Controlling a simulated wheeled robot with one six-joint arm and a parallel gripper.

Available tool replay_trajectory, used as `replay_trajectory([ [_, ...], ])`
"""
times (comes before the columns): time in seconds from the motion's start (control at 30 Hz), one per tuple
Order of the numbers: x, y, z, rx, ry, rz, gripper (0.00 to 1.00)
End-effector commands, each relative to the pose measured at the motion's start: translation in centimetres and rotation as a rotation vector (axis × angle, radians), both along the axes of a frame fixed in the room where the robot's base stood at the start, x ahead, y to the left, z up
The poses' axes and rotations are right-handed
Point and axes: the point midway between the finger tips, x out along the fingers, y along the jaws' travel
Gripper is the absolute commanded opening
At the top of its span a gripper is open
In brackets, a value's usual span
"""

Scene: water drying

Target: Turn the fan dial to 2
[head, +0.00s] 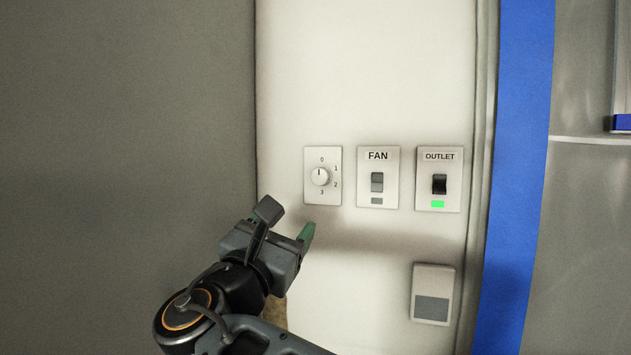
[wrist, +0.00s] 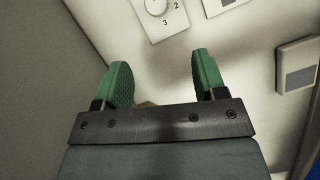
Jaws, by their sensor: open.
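The fan dial (head: 320,176) is a round white knob on a pale plate with the marks 0, 1, 2 and 3. Its dark pointer line points up towards 0. In the wrist view the dial (wrist: 156,5) shows at the top edge, partly cut off, with 2 and 3 visible. My gripper (head: 288,222) is below and left of the dial, apart from it. In the wrist view my gripper (wrist: 162,75) has its two green fingers spread wide with nothing between them.
Right of the dial are a FAN switch (head: 377,182) and an OUTLET switch (head: 439,184) with a lit green light. A white box with a grey panel (head: 432,294) is lower right. A blue vertical strip (head: 518,170) borders the panel. The wall below the dial is bare.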

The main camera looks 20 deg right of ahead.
Motion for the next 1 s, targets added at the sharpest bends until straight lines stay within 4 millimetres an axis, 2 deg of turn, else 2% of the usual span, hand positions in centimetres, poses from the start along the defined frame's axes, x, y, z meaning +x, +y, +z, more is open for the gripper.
replay_trajectory([
  [0.17,1.2,-0.9,1.7,-0.029,-0.013,-0.011,0.65],
  [0.6,7.1,-5.8,4.7,-0.027,-0.01,-0.009,0.65],
  [0.8,8.7,-7.1,5.4,-0.026,-0.01,-0.006,0.65],
  [1.0,9.4,-7.7,5.7,-0.025,-0.011,-0.005,0.65],
])
